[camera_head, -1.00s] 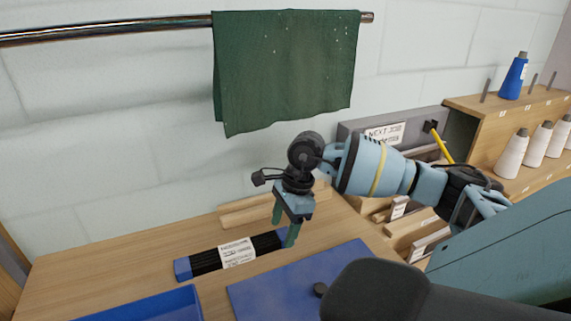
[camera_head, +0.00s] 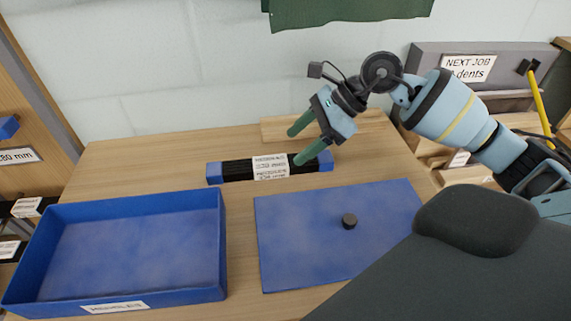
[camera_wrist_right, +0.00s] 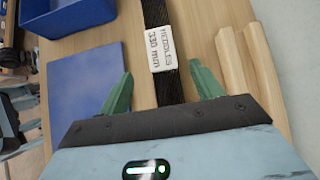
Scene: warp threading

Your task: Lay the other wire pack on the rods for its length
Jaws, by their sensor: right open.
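The wire pack (camera_head: 237,170) is a black bundle with blue ends and a white label reading HEDDLES 330 mm. It lies on the wooden table behind the blue mat. My right gripper (camera_head: 294,147) is open and empty above the right part of the pack. In the right wrist view the pack (camera_wrist_right: 166,90) runs between the spread green fingers (camera_wrist_right: 160,78), with its label just ahead of them. One end of the pack is hidden by the gripper body there. My left gripper is not in view. No rods can be clearly made out.
A blue tray (camera_head: 213,245) stands at the front left, empty. A blue mat (camera_head: 300,240) with a small dark knob (camera_head: 349,221) lies in front of the pack. Wooden strips (camera_head: 275,130) lie behind it. A shelf with a millimetre label (camera_head: 18,156) is at the left edge.

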